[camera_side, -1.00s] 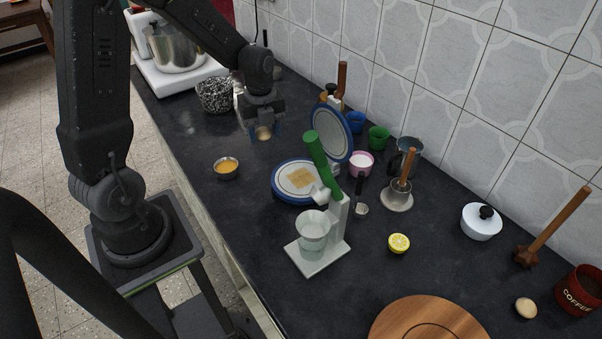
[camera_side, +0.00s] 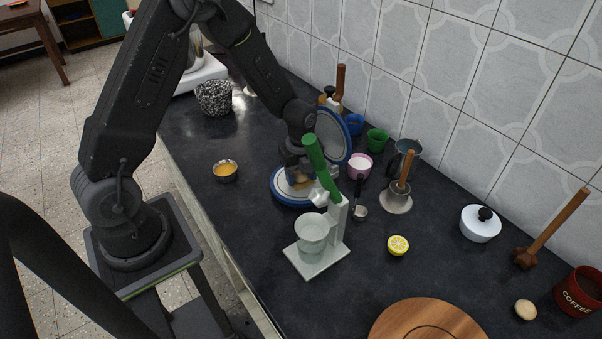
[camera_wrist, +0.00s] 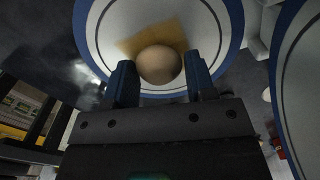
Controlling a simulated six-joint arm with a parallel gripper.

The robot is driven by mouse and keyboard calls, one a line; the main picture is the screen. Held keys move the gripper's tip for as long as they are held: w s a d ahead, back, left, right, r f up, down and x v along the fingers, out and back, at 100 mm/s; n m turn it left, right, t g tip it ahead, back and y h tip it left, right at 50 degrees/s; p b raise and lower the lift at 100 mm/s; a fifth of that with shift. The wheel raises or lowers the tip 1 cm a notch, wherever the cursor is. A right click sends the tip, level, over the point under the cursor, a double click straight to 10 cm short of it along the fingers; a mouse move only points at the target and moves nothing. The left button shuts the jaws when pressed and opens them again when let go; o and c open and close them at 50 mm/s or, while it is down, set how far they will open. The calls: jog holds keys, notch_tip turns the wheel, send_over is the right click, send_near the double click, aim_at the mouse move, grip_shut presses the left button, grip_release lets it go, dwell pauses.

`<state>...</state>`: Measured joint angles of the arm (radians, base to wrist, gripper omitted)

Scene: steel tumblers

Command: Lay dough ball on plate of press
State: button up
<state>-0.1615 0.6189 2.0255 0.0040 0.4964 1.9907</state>
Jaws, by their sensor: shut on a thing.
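The press has a round white plate with a blue rim (camera_side: 280,190), and a yellowish square sheet (camera_wrist: 128,44) lies on it. Its round lid (camera_side: 332,128) stands open behind the plate. My gripper (camera_side: 301,178) is over the plate, shut on the tan dough ball (camera_wrist: 159,64). In the wrist view, the ball sits between the two fingertips, in front of the sheet and plate (camera_wrist: 100,35). I cannot tell whether the ball touches the sheet. The arm and the green handle partly hide the plate in the side view.
A green-handled squeezer (camera_side: 322,172) with a clear cup stands close in front of the plate. A bowl of yellow stuff (camera_side: 225,171) is to the left. A pink cup (camera_side: 359,166) and green cup (camera_side: 377,140) stand right of the lid. The counter's left front is clear.

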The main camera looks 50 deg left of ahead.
aim_at(301, 180)
jog(key=o, duration=0.9)
jog(key=shift+f, duration=0.1)
notch_tip(301, 180, up, 12)
jog(key=shift+s+d+r+n+t, duration=1)
jog(key=shift+s+r+n, duration=1.5)
jog(key=shift+s+n, duration=0.8)
jog(key=shift+s+d+r+n+t, duration=1)
jog(key=shift+s+r+n, duration=1.7)
jog(key=shift+n, duration=1)
jog(key=shift+s+d+r+n+t, duration=1)
jog(key=shift+s+r+n, duration=1.3)
jog(key=shift+s+n, duration=1.1)
jog(key=shift+w+d, duration=0.1)
jog(key=shift+d, duration=0.05)
